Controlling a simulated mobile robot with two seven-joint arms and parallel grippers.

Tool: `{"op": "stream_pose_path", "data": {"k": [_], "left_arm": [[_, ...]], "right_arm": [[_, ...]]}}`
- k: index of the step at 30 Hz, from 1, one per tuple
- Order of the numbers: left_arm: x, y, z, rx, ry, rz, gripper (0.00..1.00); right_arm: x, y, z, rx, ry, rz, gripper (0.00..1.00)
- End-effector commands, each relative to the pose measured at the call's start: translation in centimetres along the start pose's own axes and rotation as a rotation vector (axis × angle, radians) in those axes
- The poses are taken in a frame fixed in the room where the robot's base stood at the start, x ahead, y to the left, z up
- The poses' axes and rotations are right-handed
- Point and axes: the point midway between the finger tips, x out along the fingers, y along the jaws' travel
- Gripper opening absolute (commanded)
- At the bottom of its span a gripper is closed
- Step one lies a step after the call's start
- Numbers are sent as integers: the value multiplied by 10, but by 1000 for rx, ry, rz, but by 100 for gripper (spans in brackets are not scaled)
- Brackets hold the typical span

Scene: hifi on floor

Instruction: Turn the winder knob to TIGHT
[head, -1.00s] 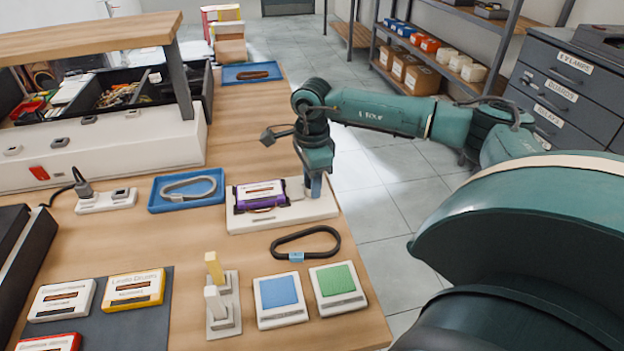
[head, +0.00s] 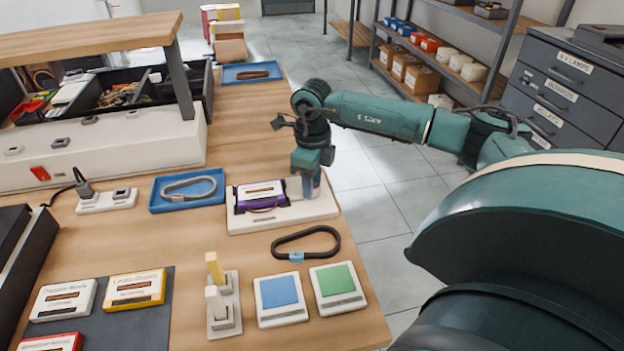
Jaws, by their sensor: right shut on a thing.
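The winder (head: 285,217) is a white base on the bench, with a purple cassette (head: 262,197) in a dark cradle on its left part. The winder knob is at the base's right end, hidden by my right gripper. My right gripper (head: 309,188) points down there and is shut on the knob. The knob's setting and any TIGHT mark cannot be read. My left gripper is not in view.
A black belt loop (head: 306,242) lies just in front of the winder. Blue (head: 279,292) and green (head: 338,281) pads and a stand with upright levers (head: 222,306) are nearer. A blue tray (head: 152,199) with a grey loop lies left. The bench's right edge is close by.

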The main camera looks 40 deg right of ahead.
Motion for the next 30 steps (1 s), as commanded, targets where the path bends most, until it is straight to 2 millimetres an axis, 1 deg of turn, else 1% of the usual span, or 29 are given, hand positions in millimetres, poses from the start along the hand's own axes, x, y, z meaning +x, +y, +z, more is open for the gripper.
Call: {"op": "stream_pose_path", "data": {"k": [6, 17, 18, 25, 30], "left_arm": [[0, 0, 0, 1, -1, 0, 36], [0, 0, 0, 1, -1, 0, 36], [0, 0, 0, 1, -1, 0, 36], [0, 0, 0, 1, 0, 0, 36], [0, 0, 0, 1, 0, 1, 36]], "right_arm": [[-1, -1, 0, 29, -1, -1, 9], [-1, -1, 0, 31, -2, -2, 9], [-1, -1, 0, 31, -2, -2, 35], [-1, 0, 0, 30, -1, -1, 54], [0, 0, 0, 30, 0, -1, 54]]}}
